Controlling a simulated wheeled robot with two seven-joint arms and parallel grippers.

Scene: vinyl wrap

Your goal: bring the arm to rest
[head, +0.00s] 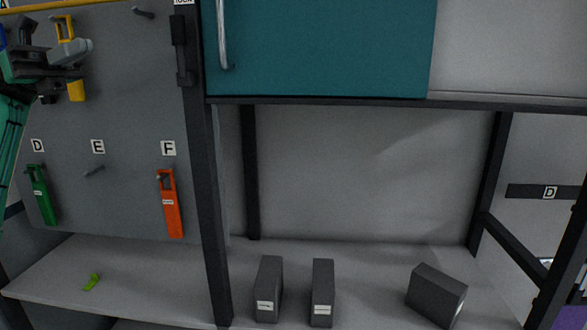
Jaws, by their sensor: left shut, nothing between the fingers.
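My left gripper (84,78) is at the upper left of the head view, in front of the grey pegboard. Its fingers are shut with nothing seen between them. A yellow tool (65,29) hangs on the board behind and above it, and its yellow lower end (76,91) shows below the fingers. I cannot tell whether the gripper touches it. My left arm comes in from the left edge. My right gripper is not in view.
A green tool (43,196) hangs under D and an orange tool (171,205) under F; peg E (94,171) is bare. A teal cabinet door (320,50) and dark post (205,180) stand right of the board.

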